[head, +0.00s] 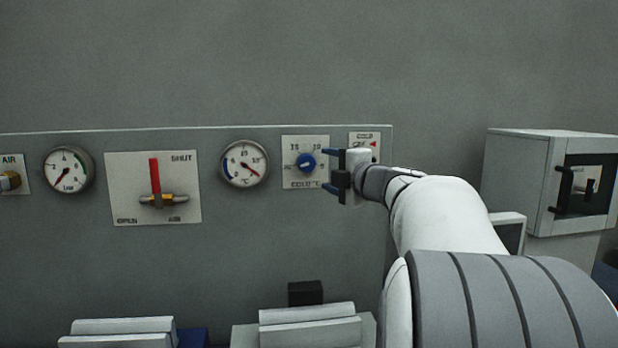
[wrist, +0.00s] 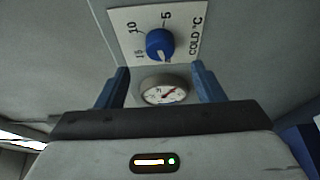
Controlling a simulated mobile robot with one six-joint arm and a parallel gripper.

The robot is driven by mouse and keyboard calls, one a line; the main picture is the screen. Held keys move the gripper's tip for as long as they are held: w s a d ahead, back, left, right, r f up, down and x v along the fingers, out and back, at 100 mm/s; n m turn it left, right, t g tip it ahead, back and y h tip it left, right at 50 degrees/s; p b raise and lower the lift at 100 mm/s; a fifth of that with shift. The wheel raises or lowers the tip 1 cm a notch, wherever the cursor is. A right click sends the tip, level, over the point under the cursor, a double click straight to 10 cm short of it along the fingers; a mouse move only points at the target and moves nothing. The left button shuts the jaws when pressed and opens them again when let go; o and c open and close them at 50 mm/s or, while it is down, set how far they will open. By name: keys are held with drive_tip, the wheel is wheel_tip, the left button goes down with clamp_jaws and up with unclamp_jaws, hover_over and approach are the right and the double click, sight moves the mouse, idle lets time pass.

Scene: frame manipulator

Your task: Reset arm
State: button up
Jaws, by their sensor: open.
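My gripper (head: 331,171) is in front of the grey panel, at the right of the blue COLD °C knob (head: 305,163). Its two blue fingers are apart and nothing shows between them. In the wrist view my gripper (wrist: 163,88) shows open, with the blue knob (wrist: 159,43) beyond the fingertips. A round dial gauge (wrist: 164,91) appears between the fingers in that view, set back on the panel. My arm reaches in from the lower right of the head view and hides part of the panel's right end.
A grey box with a dark door (head: 585,190) stands at the right. Light blocks (head: 310,328) lie below.

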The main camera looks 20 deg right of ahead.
drive_tip(key=s+a+f+m+g+h, duration=0.1)
drive_tip(key=s+a+f+m+g, duration=0.2)
drive_tip(key=f, duration=0.5)
drive_tip(key=s+a+f+m+g+h, duration=0.2)
drive_tip(key=s+a+f+m+g, duration=0.2)
drive_tip(key=s+a+f+m, duration=0.2)
drive_tip(key=s+a+f+m+g+h, duration=0.1)
drive_tip(key=s+a+f+m+g, duration=0.2)
drive_tip(key=s+f+m, duration=0.4)
wheel_tip(320, 180, down, 5)
drive_tip(key=shift+s+a+f+m+g+h, duration=0.1)
drive_tip(key=shift+s+a+m+g+h, duration=0.2)
drive_tip(key=shift+a+m, duration=0.55)
drive_tip(key=s+a+f+g+y, duration=0.1)
drive_tip(key=s+a+f, duration=0.1)
drive_tip(key=s, duration=0.1)
drive_tip(key=s+a+f+m+g+y, duration=0.1)
drive_tip(key=s+a+f+g, duration=0.1)
drive_tip(key=s+f, duration=0.1)
drive_tip(key=s+a+f+g, duration=0.1)
drive_tip(key=s+a+f, duration=0.1)
drive_tip(key=s+a, duration=0.1)
drive_tip(key=shift+s+a+f+m+g+y, duration=0.15)
drive_tip(key=shift+s+m+g+y, duration=0.25)
drive_tip(key=shift+s, duration=0.45)
drive_tip(key=shift+c, duration=0.4)
